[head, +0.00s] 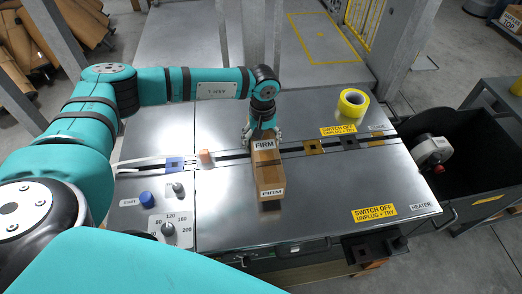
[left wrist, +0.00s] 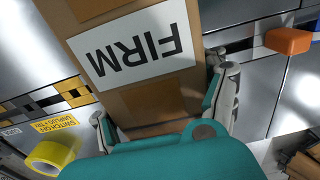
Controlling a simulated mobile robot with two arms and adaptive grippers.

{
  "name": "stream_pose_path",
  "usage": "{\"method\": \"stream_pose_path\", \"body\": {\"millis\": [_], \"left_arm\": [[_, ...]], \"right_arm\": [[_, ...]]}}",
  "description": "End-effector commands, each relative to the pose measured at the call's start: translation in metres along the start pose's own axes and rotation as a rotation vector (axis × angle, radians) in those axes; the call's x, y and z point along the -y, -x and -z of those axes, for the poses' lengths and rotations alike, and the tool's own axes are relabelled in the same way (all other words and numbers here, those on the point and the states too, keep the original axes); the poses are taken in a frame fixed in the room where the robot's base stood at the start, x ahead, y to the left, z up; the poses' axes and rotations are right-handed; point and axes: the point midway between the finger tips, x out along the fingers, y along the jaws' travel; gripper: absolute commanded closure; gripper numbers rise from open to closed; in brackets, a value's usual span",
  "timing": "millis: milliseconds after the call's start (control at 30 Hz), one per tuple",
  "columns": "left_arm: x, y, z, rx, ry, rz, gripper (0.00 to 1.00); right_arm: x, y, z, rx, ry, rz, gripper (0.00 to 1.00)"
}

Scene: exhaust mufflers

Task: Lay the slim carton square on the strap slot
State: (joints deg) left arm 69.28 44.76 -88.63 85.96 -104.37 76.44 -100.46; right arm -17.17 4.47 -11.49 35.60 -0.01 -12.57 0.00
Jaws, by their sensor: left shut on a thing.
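The slim brown carton (head: 267,174) bears white FIRM labels and lies crosswise over the dark strap slot (head: 293,150) in the steel table top. Its near end points toward me. I cannot tell whether it rests on the table or is held just above it. My left gripper (head: 261,132) reaches down at the carton's far end and is shut on it. In the left wrist view the carton (left wrist: 152,100) sits between the two fingers (left wrist: 165,110) and hides part of the slot. My right gripper is not in view.
A yellow tape roll (head: 353,103) stands at the back right. An orange block (head: 206,156) and a blue piece (head: 175,163) lie along the slot to the left. A control panel (head: 167,215) with knobs is at front left. The table's front right is largely clear.

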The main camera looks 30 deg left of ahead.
Motion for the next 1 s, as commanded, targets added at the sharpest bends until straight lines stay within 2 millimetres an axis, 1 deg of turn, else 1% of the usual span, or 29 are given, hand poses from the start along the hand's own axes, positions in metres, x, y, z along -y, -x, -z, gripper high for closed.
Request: {"method": "stream_pose_path", "body": {"millis": [67, 167, 333, 400, 633, 767, 800, 1000], "left_arm": [[0.000, -0.001, 0.006, 0.000, 0.000, -0.001, 0.74], [0.000, -0.005, 0.007, 0.002, -0.001, -0.001, 0.74], [0.000, -0.030, 0.007, 0.002, -0.001, 0.000, 0.74], [0.000, -0.036, 0.007, 0.001, 0.000, 0.000, 0.74], [0.000, -0.035, 0.007, 0.001, 0.000, -0.001, 0.74], [0.000, -0.039, 0.007, 0.001, 0.000, -0.001, 0.74], [0.000, -0.040, 0.007, 0.001, 0.000, 0.000, 0.28], [0.000, -0.039, 0.007, 0.001, 0.000, 0.001, 0.02]], "right_arm": [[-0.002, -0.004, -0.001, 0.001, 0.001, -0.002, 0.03], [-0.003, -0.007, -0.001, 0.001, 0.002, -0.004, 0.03], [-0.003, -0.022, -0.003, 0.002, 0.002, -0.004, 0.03], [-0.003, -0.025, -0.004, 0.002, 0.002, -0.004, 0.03], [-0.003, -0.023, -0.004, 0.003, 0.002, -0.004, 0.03], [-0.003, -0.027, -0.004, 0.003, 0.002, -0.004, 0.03], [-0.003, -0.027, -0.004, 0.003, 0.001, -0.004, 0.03], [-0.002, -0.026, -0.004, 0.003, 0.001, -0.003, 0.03]]}}
